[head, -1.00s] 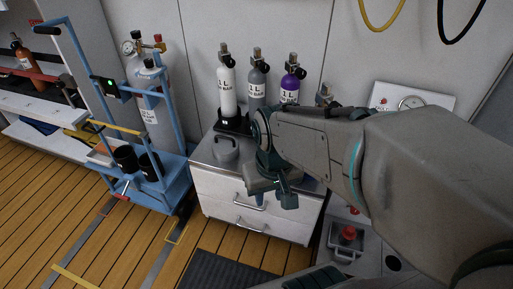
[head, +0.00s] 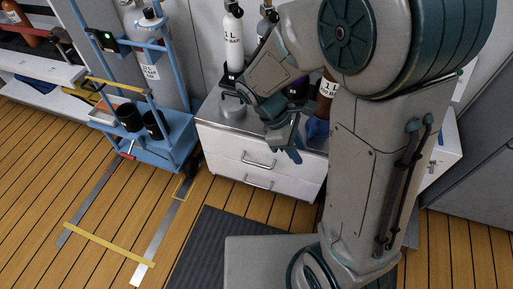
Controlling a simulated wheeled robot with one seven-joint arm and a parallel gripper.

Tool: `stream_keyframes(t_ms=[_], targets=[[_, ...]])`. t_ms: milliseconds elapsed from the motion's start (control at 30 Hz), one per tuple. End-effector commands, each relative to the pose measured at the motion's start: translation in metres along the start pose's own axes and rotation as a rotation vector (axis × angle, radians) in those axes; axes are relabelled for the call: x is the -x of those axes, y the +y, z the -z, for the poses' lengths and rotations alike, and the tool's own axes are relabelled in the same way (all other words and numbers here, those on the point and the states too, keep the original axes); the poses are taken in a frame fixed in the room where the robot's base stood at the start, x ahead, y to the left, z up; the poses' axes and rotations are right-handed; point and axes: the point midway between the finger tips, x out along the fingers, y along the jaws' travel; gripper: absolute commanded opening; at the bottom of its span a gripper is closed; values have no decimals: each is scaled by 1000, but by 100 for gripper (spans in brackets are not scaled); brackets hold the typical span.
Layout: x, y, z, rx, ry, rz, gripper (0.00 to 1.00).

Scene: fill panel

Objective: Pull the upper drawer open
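The white cabinet under the bench top has two drawers, one above the other. The upper drawer (head: 230,151) has a silver bar handle (head: 258,161), and its front looks flush with the cabinet. The lower drawer (head: 225,170) has a similar handle (head: 258,184) and also looks shut. My gripper (head: 292,152) points down in front of the cabinet, at the right of the upper handle and apart from it in the picture. Its fingers are small and dark, and I cannot tell their opening. My arm hides the right part of the bench top.
A blue cylinder trolley (head: 165,150) stands left of the cabinet. Gas bottles, one white (head: 233,45), and a grey round weight (head: 232,108) stand on the bench top. A dark mat (head: 225,235) lies on the floor before the cabinet. The wooden floor at the left is mostly free.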

Motion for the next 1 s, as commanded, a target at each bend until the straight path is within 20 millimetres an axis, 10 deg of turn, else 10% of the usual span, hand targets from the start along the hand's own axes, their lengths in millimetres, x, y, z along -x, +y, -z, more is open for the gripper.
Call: stream_keyframes(t_ms=[467, 1000], targets=[[-45, 19, 136, 1116, -628, -138, 32], [-116, -23, 284, 1977, -1426, -143, 32]])
